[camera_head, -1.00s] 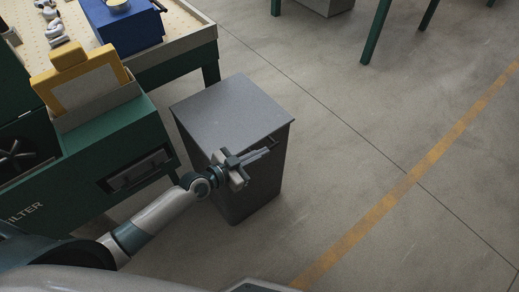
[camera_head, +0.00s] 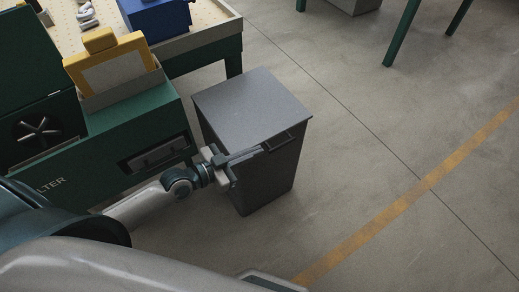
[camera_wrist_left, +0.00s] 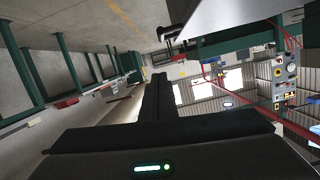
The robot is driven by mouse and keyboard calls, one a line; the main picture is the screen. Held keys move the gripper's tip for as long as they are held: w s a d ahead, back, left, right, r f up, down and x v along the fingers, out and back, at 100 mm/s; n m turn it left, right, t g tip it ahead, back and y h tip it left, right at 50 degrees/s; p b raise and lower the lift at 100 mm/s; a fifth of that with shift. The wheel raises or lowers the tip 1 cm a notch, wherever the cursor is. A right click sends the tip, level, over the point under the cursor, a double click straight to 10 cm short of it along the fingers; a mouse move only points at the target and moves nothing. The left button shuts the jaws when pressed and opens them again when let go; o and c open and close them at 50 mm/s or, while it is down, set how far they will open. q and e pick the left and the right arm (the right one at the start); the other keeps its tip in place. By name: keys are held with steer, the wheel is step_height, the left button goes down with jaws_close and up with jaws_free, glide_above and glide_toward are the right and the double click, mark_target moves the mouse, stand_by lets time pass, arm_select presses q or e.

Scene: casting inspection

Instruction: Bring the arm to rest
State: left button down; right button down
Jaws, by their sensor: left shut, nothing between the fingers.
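My left arm comes in from the lower left in the head view. Its gripper (camera_head: 246,155) is shut with nothing in it. It lies in front of the dark grey bin (camera_head: 252,105), by the bin's front upper edge; I cannot tell whether it touches. In the left wrist view the closed fingers (camera_wrist_left: 159,88) show as one dark bar against the hall. My right gripper is in neither view.
A green cabinet (camera_head: 110,150) with a fan and a yellow-framed panel (camera_head: 112,68) stands left of the bin. Behind is a workbench with a blue box (camera_head: 157,18). The floor (camera_head: 375,130) to the right is open, with a yellow line (camera_head: 400,205).

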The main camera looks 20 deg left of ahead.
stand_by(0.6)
